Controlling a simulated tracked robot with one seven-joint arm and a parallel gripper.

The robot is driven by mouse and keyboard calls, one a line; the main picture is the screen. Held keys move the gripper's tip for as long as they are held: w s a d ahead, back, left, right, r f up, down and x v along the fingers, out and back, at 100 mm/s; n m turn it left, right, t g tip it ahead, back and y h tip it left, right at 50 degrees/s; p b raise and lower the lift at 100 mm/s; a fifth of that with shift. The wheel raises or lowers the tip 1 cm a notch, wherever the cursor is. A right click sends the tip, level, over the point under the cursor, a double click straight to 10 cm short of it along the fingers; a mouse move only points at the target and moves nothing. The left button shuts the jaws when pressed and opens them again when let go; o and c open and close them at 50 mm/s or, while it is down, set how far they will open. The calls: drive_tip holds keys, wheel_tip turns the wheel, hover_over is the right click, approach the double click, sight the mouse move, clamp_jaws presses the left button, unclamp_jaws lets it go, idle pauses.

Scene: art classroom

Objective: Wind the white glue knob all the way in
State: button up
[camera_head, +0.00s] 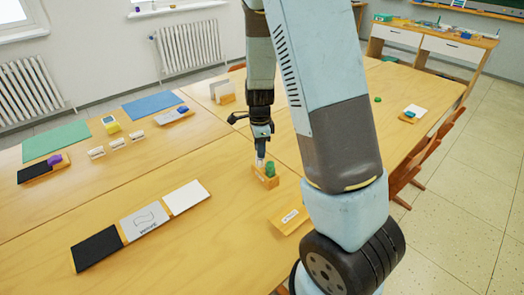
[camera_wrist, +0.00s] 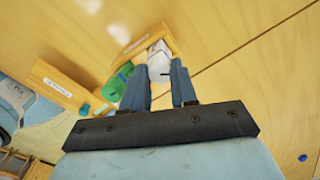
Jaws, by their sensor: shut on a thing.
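The white glue knob (camera_wrist: 159,50) shows in the wrist view between the two blue-grey fingers of my gripper (camera_wrist: 160,70), which is shut on it. The knob sits at a small wooden holder (camera_wrist: 125,52). A green knob (camera_wrist: 117,84) is right beside it, to the left in the wrist view. In the head view my gripper (camera_head: 260,159) points down at the wooden holder (camera_head: 266,182), with the green knob (camera_head: 270,168) just to its right. My fingers mostly hide the white knob there. How far in it is wound cannot be told.
A labelled wooden block (camera_head: 290,219) lies nearer on the table. Black, printed and white panels (camera_head: 143,221) lie to the left. Bare table surrounds the holder.

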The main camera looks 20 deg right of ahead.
drive_tip(key=n, duration=0.4)
drive_tip(key=o, duration=1.5)
drive_tip(key=m, duration=0.5)
drive_tip(key=shift+m, duration=0.3)
drive_tip(key=m, duration=0.5)
drive_tip(key=shift+m, duration=0.3)
drive_tip(key=c, duration=1.5)
